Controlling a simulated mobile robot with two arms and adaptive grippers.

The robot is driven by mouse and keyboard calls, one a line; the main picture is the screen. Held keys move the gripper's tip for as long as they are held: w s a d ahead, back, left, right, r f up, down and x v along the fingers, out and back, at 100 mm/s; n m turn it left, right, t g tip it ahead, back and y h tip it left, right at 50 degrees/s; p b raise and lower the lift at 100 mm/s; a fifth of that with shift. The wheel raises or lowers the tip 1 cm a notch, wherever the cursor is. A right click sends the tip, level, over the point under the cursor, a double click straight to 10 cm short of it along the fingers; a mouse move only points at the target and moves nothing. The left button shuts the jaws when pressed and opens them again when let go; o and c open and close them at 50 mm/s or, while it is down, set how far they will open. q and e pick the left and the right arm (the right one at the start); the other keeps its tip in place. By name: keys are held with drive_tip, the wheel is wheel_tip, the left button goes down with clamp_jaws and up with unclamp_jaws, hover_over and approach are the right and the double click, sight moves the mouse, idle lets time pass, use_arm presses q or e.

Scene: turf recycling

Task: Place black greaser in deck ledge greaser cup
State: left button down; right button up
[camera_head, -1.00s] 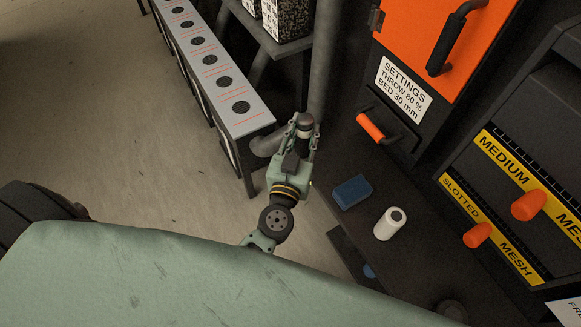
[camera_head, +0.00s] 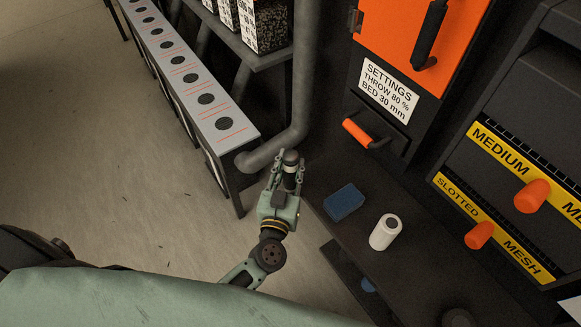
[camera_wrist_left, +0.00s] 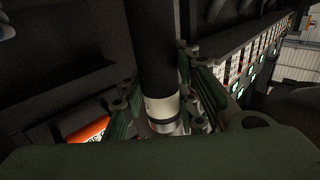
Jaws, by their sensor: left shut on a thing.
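My left gripper (camera_head: 288,176) is shut on the black greaser (camera_head: 290,157), a dark cylinder with a pale band. It stands up between the fingers. In the left wrist view the greaser (camera_wrist_left: 153,45) rises dark and tall, with its whitish band between the green finger links. The gripper is left of the dark deck ledge (camera_head: 415,272), apart from the items on it. A dark round shape (camera_head: 457,318) shows at the bottom edge of the head view, partly cut off; I cannot tell if it is the greaser cup. My right gripper is not in view.
A grey bench (camera_head: 232,142) with dark round spots and a pipe (camera_head: 270,152) stand beyond the gripper. Orange handles (camera_head: 356,131) project from the machine.

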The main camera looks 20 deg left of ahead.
use_arm(q)
drive_tip(key=c, duration=1.4)
unclamp_jaws()
drive_tip(key=shift+o, duration=0.2)
drive_tip(key=shift+s, duration=0.1)
drive_tip(key=s+d+b, duration=0.1)
drive_tip(key=s, duration=1.1)
drive_tip(key=shift+d, duration=0.1)
